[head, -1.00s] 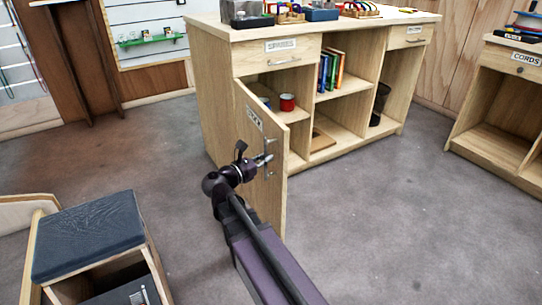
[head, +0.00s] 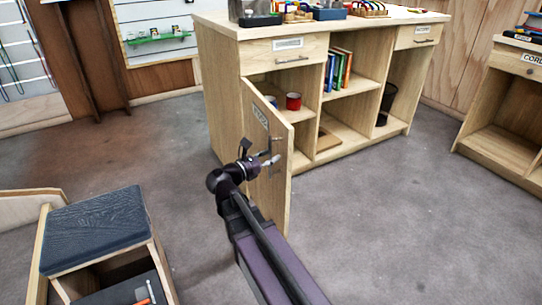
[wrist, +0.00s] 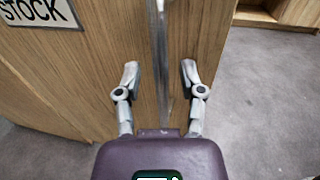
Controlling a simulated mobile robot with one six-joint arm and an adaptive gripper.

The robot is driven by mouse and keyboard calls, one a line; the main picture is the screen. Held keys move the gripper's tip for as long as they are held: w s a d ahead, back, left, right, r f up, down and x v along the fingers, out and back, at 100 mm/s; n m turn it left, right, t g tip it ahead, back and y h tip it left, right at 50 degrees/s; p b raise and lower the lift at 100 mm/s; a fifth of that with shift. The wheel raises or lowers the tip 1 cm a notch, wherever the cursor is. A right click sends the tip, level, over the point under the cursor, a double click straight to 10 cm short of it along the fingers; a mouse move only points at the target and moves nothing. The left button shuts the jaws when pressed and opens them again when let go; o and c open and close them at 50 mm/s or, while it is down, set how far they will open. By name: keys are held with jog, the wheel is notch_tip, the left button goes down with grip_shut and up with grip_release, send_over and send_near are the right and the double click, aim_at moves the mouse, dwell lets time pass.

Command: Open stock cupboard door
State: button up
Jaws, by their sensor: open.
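The stock cupboard door (head: 266,165) is a light wood panel with a metal bar handle and a STOCK label. It stands swung well open from the left end of the wooden counter (head: 215,100). In the wrist view the door (wrist: 100,90) fills the left and middle, with its label (wrist: 38,12) at the upper left. My gripper (head: 268,161) is at the handle. In the wrist view the gripper's two fingers (wrist: 160,85) are apart, one on each side of the upright handle (wrist: 161,60), with gaps visible.
A padded dark stool (head: 95,228) stands at the lower left. A second cabinet (head: 507,100) is at the right. Grey floor (head: 400,220) is clear to the right of the door.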

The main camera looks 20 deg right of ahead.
jog(key=shift+s+a, duration=0.1)
jog(key=shift+a, duration=0.05)
jog(key=v, duration=1.1)
jog(key=shift+a, duration=0.4)
dwell(0.4)
